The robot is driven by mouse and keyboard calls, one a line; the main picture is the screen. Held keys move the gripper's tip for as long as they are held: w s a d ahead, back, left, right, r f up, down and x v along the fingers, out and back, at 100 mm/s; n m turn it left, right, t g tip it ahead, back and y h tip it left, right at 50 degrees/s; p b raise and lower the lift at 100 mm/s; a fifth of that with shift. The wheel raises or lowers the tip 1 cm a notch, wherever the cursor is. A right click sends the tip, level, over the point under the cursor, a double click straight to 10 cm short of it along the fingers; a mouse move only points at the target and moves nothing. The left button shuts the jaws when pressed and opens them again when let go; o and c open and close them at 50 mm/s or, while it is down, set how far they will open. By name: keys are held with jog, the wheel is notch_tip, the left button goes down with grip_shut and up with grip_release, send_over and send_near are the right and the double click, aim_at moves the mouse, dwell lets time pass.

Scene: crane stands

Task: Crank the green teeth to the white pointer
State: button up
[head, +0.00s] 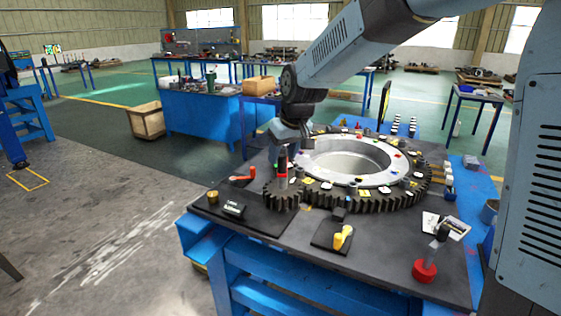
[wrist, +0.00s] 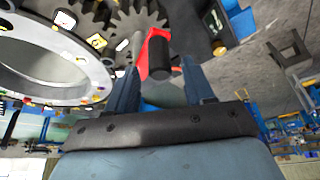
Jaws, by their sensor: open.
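A large toothed ring gear (head: 425,195) lies flat on the workbench, with coloured marks on its top; it also shows in the wrist view (wrist: 62,42). A small dark gear (head: 283,197) stands beside its left edge. A red crank arm with a black knob (wrist: 161,58) shows near the small gear in the wrist view. My gripper (head: 288,148) is over the small gear. In the wrist view my gripper (wrist: 161,78) is open, its fingers on either side of the black knob. Contact cannot be told. I cannot clearly make out the green teeth or white pointer.
An orange-red handle (head: 243,177) lies left of the gears. A yellow piece (head: 343,237) sits on a black plate at the front. A red-based post (head: 425,270) stands at the front right. A wooden crate (head: 147,120) and blue benches stand behind; floor at left is clear.

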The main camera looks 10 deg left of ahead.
jog(key=shift+x, duration=1.7)
jog(key=shift+c, duration=0.2)
grip_shut()
